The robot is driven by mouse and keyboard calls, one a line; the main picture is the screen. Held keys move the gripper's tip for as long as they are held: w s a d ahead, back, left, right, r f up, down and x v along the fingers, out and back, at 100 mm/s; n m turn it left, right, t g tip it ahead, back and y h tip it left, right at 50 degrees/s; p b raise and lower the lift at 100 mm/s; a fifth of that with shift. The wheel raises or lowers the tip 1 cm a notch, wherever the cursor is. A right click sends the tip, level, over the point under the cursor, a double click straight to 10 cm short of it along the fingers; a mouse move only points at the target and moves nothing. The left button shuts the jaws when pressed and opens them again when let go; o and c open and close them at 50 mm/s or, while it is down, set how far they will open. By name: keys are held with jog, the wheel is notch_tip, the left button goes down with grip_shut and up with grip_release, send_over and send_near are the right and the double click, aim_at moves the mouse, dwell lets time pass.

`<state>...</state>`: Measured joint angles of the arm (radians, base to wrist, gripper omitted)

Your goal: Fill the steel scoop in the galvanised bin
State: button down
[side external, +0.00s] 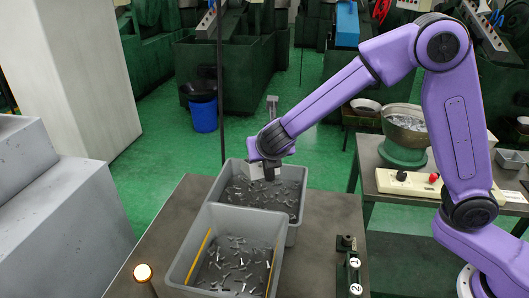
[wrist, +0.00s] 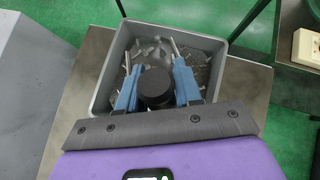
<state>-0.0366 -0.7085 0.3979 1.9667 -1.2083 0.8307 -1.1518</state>
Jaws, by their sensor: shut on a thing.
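My gripper (side external: 266,160) is over the rear grey bin (side external: 293,228), which holds many small grey metal pieces. In the wrist view my gripper's two blue fingers (wrist: 152,62) stand either side of a black round part (wrist: 155,87), which looks like the scoop's handle seen end on. A pale grey blocky part (side external: 254,171) shows below the gripper in the side view and may be the scoop. The scoop's bowl cannot be made out clearly, nor whether it holds pieces. The bin also shows in the wrist view (wrist: 103,92), under the fingers.
A second grey bin (side external: 186,266) with loose metal pieces and yellow strips inside stands in front. Both bins are on a dark table (side external: 335,215). A lit lamp (side external: 143,272) and a switch box (side external: 348,265) are at its front. A side table holds a bowl (side external: 408,120).

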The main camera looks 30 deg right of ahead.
aim_at(270, 173)
jog(key=shift+s+a+f+t+h, duration=0.15)
jog(key=shift+s+f+t+h, duration=0.15)
jog(key=shift+s+t, duration=0.35)
jog(key=shift+s+a+f+t+h, duration=0.15)
jog(key=shift+s+f+t, duration=0.2)
jog(key=shift+t, duration=0.55)
jog(key=shift+s+a+f+t+h, duration=0.1)
jog(key=shift+s+f+t+h, duration=0.15)
jog(key=shift+s+t, duration=0.45)
jog(key=shift+w, duration=0.1)
jog(key=shift+m, duration=0.3)
